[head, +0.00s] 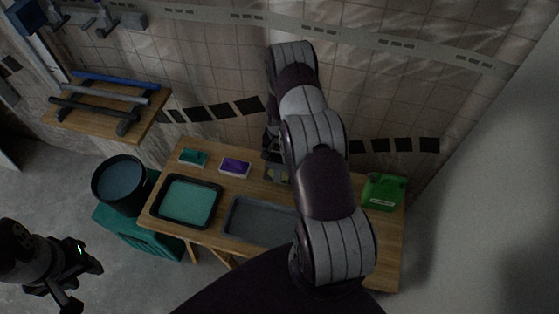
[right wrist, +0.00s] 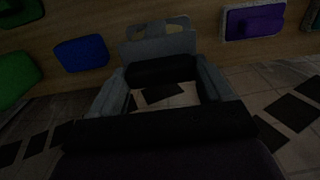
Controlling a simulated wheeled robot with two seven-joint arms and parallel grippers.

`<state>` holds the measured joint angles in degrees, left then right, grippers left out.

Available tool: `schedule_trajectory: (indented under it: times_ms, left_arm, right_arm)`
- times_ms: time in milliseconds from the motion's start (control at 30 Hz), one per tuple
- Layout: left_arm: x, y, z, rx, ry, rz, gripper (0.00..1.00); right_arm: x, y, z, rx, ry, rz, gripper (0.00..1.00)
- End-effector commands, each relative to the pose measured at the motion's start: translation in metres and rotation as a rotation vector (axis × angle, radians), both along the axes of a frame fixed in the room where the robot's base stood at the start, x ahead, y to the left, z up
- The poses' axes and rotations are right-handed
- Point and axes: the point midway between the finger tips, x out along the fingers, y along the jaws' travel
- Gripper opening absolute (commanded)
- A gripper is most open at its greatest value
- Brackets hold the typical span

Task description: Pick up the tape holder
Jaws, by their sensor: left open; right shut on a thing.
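The tape holder (right wrist: 158,46) looks like a small grey block with a pale, yellowish round patch on top. It is in the upper middle of the right wrist view, at the fingertips of my right gripper (right wrist: 162,72), which is shut on it. A wooden surface lies behind it. In the head view my right arm covers most of that gripper and the holder, so whether the holder touches the table is unclear. My left gripper (head: 84,283) is open and empty over the floor at lower left, well away from the table.
A dark bucket (head: 120,184) stands left on a teal box (head: 150,236). The tiled wall is close behind.

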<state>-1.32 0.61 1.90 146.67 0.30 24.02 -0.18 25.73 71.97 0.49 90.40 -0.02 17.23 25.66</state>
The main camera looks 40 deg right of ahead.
Motion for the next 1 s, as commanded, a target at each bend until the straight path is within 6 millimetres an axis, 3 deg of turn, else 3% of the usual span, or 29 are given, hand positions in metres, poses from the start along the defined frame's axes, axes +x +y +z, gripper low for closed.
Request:
schedule_trajectory:
  times_ms: [67,400,533,700,933,967,1000]
  left_arm:
    - [0.0,0.0,-0.011,0.0,0.0,0.0,0.43]
    - [0.0,0.0,-0.031,0.0,0.0,0.0,0.43]
    - [0.0,0.0,-0.036,0.0,0.0,0.0,0.43]
    - [0.0,0.0,-0.037,0.0,0.0,0.0,0.43]
    - [0.0,0.0,-0.037,0.0,0.0,0.0,0.43]
    - [0.0,0.0,-0.037,0.0,0.0,0.0,0.43]
    - [0.0,0.0,-0.037,0.0,0.0,0.0,0.43]
  right_arm:
    - [0.001,-0.001,0.013,-0.003,-0.006,0.0,0.16]
    - [-0.076,-0.03,0.06,-0.002,-0.004,-0.005,0.16]
    - [-0.097,-0.037,0.074,-0.003,-0.003,-0.002,0.16]
    - [-0.108,-0.041,0.082,-0.001,-0.002,0.0,0.16]
    - [-0.109,-0.041,0.083,-0.001,-0.002,0.0,0.16]
    - [-0.109,-0.041,0.083,-0.001,-0.002,0.0,0.73]
    - [-0.109,-0.041,0.083,-0.001,-0.002,0.0,0.6]
